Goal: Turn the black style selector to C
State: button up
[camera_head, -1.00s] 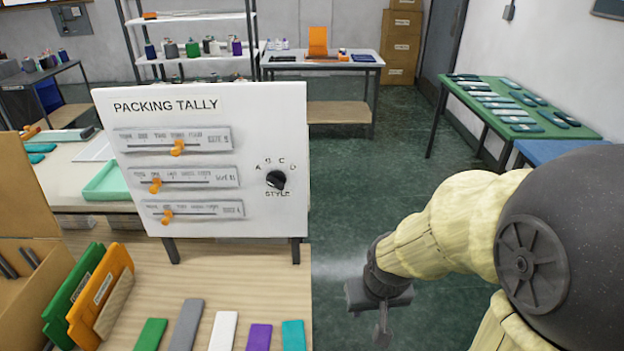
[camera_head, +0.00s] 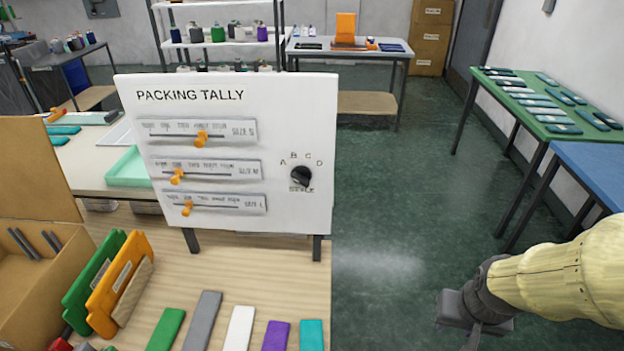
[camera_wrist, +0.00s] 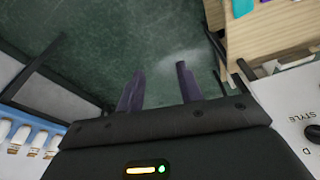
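The black style selector (camera_head: 301,176) is a round knob on the right side of the white PACKING TALLY board (camera_head: 285,120). The letters A, B, C and D arc above it and STYLE is printed below. The knob's pointer direction is too small to tell. My gripper (camera_head: 478,336) is low at the right in the head view, over the floor, well apart from the board. In the wrist view my gripper (camera_wrist: 160,85) has its two fingers spread with nothing between them. The knob shows partly at that view's right edge (camera_wrist: 313,131).
Three sliders with orange handles (camera_head: 202,138) sit left of the knob. The wooden table (camera_head: 220,270) below holds coloured strips, green and orange folders (camera_head: 120,285) and a cardboard box (camera_head: 40,290). A green table (camera_head: 535,105) and blue table (camera_head: 590,165) stand right. Floor between is clear.

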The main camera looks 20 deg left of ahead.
jog(key=shift+o, duration=0.4)
jog(key=o, duration=0.4)
jog(key=shift+w+a, duration=0.1)
jog(key=o, duration=0.3)
jog(key=w+a+t, duration=0.1)
jog(key=w+a, duration=0.1)
jog(key=w+a+t+y+b, duration=0.1)
jog(key=w+a, duration=0.2)
jog(key=w+a+f+t, duration=0.1)
jog(key=w+a, duration=0.2)
jog(key=shift+a+f+b, duration=0.1)
jog(key=shift+a+b, duration=0.05)
jog(key=shift+b, duration=0.15)
jog(key=w+a+t+y+b, duration=0.2)
jog(key=w+a+t+y, duration=0.3)
jog(key=a, duration=0.6)
jog(key=a+r+m+t+b, duration=0.1)
jog(key=a+t, duration=0.1)
jog(key=a, duration=0.3)
jog(key=a+r+m+t+h, duration=0.1)
jog(key=a+m+t, duration=0.1)
jog(key=a, duration=0.3)
jog(key=a+r+m+t+b, duration=0.1)
jog(key=a+t, duration=0.1)
jog(key=a, duration=0.4)
jog(key=shift+a+r+m+t+h+b, duration=0.1)
jog(key=shift+r+m+t+h+b, duration=0.2)
jog(key=shift+t, duration=0.1)
jog(key=shift+w, duration=0.1)
